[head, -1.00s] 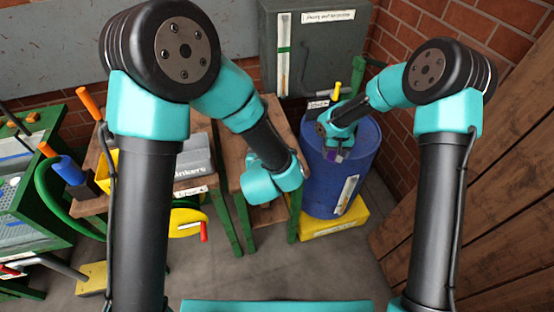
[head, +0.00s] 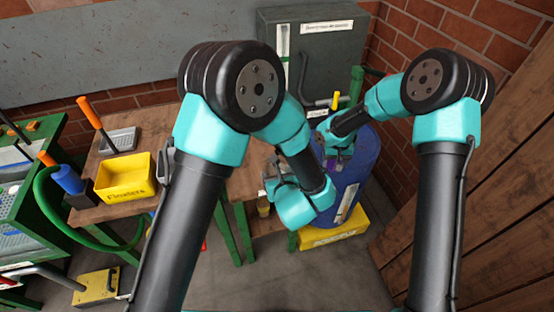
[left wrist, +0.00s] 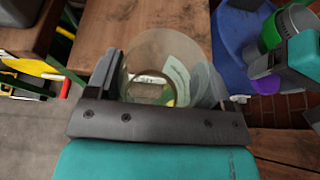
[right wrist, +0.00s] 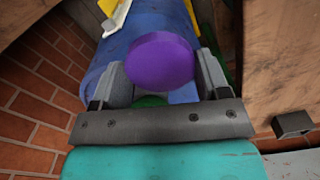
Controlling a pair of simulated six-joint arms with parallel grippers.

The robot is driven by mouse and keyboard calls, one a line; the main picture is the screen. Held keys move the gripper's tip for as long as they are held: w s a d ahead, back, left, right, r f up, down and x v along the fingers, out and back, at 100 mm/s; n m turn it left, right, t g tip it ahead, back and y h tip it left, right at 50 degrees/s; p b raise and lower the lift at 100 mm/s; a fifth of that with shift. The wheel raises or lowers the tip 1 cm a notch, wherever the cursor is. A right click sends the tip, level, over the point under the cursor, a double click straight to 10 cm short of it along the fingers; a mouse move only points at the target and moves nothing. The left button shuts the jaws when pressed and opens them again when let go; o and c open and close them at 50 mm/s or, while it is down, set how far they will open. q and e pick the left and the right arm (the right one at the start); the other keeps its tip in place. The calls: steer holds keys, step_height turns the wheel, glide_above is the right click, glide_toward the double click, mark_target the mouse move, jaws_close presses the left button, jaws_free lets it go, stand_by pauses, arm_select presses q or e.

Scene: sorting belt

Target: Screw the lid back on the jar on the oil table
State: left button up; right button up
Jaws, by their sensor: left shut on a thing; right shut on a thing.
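A clear, open-topped jar (left wrist: 160,58) is between the fingers of my left gripper (left wrist: 165,98), which is shut on it. I look down into its mouth; a pale label shows through the wall. In the head view, my left gripper (head: 272,180) is beside the drum, low and left of my right gripper. A round purple lid (right wrist: 160,62) is between the fingers of my right gripper (right wrist: 160,85), which is shut on it. In the head view, my right gripper (head: 335,155) is in front of the blue drum's top. The lid and jar are apart.
The blue drum (head: 352,185) stands on a yellow base (head: 335,235) by the brick corner. A dark green cabinet (head: 330,62) is behind. A yellow Floaters bin (head: 125,178) sits on the wooden table (head: 105,213) at left. A wood panel (head: 500,215) bounds the right.

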arm_select(q)
steer(key=w+f, duration=0.1)
steer(key=w, duration=1.2)
steer(key=shift+w+f, duration=0.15)
steer(key=shift+w, duration=0.2)
steer(key=shift+w+f, duration=0.2)
steer(key=shift+f, duration=0.7)
steer(key=shift+w+f, duration=0.2)
steer(key=shift+f, duration=0.7)
steer(key=shift+f, duration=0.1)
steer(key=o, duration=1.3)
